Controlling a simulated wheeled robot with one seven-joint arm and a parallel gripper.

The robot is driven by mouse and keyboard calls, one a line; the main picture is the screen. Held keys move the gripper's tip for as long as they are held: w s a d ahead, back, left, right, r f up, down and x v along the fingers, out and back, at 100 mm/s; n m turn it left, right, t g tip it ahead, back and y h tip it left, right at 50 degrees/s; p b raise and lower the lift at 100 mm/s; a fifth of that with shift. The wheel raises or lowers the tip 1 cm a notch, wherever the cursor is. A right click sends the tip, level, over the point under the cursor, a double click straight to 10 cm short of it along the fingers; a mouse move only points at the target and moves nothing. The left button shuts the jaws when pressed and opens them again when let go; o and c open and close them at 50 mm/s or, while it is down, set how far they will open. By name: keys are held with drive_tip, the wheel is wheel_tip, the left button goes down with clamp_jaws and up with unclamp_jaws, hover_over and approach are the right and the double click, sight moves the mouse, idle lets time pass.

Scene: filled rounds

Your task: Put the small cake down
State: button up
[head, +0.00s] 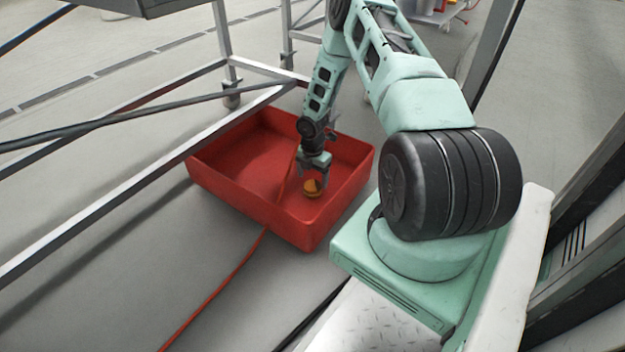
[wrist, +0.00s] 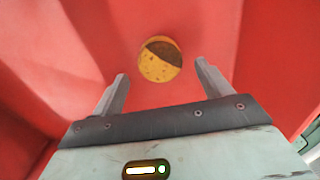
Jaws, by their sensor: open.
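The small cake (head: 312,187) is round and yellow-orange with a dark brown patch. It is inside the red crate (head: 225,186), near the front right part of its floor. In the wrist view the cake (wrist: 160,59) lies just beyond the fingertips, centred between them. My gripper (head: 313,178) reaches down into the crate above the cake. In the wrist view my gripper (wrist: 161,72) has its two fingers spread apart, with nothing between them. I cannot tell the exact height of the fingertips over the cake.
The crate walls stand around my gripper. A metal frame (head: 150,192) with slanting bars stands to the left and over the crate's back edge. A red cable (head: 225,283) runs across the floor to the crate. Grey floor (head: 130,270) is bare at the front left.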

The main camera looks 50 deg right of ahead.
sight(312, 185)
wheel_tip(312, 185, up, 8)
drive_tip(key=p, duration=0.3)
drive_tip(key=w+a+r+m, duration=0.2)
drive_tip(key=w+a+r, duration=0.3)
drive_tip(key=a+r, duration=0.6)
drive_tip(key=s+a+r+m, duration=0.2)
drive_tip(key=a+r, duration=0.4)
drive_tip(key=a, duration=0.3)
drive_tip(key=s+a+r+m, duration=0.1)
drive_tip(key=s+a+r, duration=0.1)
drive_tip(key=a+r, duration=0.5)
drive_tip(key=s+a+r+m, duration=0.3)
drive_tip(key=s+a, duration=0.5)
drive_tip(key=s, duration=0.4)
drive_tip(key=s+a+r+m, duration=0.3)
drive_tip(key=s+a+r, duration=0.3)
drive_tip(key=s+a, duration=0.3)
drive_tip(key=s, duration=0.3)
drive_tip(key=shift+y, duration=0.3)
drive_tip(key=shift+a+r, duration=0.1)
